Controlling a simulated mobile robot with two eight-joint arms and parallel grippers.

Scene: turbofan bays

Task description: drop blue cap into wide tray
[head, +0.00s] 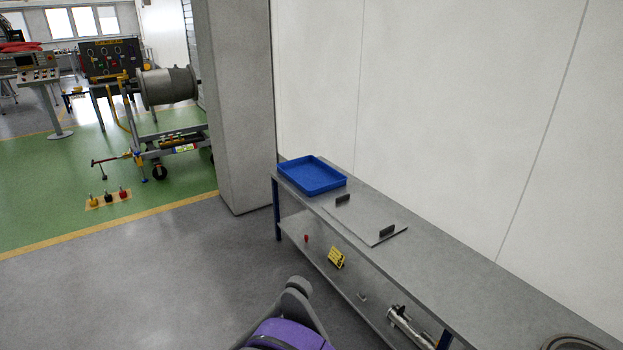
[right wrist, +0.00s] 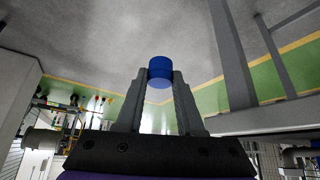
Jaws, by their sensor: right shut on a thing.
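The blue cap (right wrist: 160,72) is a short blue cylinder in the right wrist view. My right gripper (right wrist: 160,78) is shut on it, with a fingertip on either side of the cap. The wide tray (head: 313,175) is a shallow blue rectangular tray at the far left end of the grey workbench in the head view; it looks empty. The right gripper and the cap do not show in the head view. My left gripper is in neither view.
The workbench (head: 445,252) runs along the white wall, with a flat plate with two dark handles (head: 365,219) beside the tray. A grey pillar (head: 238,100) stands behind the bench's far end. Grey floor (head: 150,290) left of the bench is clear.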

